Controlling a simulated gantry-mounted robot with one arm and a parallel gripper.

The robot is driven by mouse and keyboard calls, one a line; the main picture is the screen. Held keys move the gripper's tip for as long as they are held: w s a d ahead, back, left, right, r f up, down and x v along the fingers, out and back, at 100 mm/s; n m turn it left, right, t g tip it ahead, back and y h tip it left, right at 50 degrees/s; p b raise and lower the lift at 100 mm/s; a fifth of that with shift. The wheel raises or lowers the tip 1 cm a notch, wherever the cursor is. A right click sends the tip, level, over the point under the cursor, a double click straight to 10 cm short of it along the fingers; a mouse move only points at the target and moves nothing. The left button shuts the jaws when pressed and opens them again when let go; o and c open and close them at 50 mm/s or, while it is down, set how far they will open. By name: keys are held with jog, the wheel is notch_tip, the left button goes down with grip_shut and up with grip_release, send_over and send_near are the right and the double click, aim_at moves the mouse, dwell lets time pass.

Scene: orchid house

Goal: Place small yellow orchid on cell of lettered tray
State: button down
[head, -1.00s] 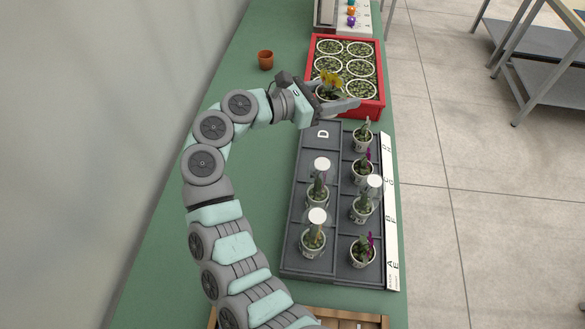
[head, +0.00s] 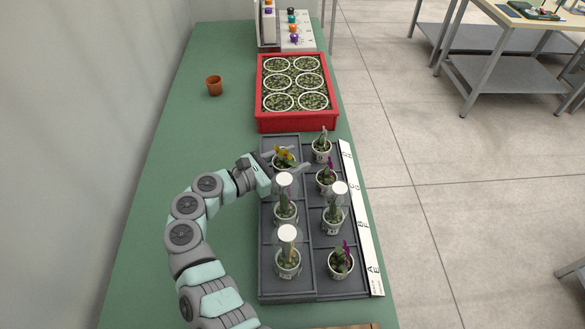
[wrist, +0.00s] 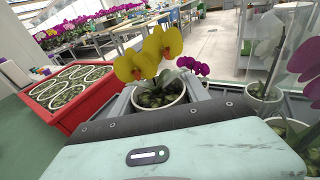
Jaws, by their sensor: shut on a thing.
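The small yellow orchid (head: 283,153) is in a pale pot between the fingers of my gripper (head: 292,162). It is at the far left cell of the dark lettered tray (head: 266,287). Whether the pot touches the cell floor cannot be told. In the wrist view the orchid (wrist: 152,58) stands nearly upright just beyond my gripper, with yellow blooms above its pot (wrist: 160,102). My gripper is shut on the pot. The cell's letter is hidden by the pot and fingers.
Potted orchids fill the other cells; one with a clear cover and white top (head: 285,181) stands just in front of the held one. A white letter strip (head: 361,215) runs along the right edge. A red crate (head: 297,122) is behind, a terracotta pot (head: 214,86) at left.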

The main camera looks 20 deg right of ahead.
jog(key=shift+f, duration=1.6)
jog(key=shift+f+b, duration=0.25)
jog(key=shift+b, duration=0.35)
jog(key=c, duration=0.6)
grip_release()
jog(key=shift+r, duration=0.1)
jog(key=shift+o, duration=0.2)
jog(key=shift+a+r+p, duration=0.15)
jog(key=shift+r+p, duration=0.15)
jog(key=shift+p, duration=0.2)
jog(key=v, duration=1.1)
jog(key=shift+a, duration=0.4)
jog(key=shift+f, duration=0.1)
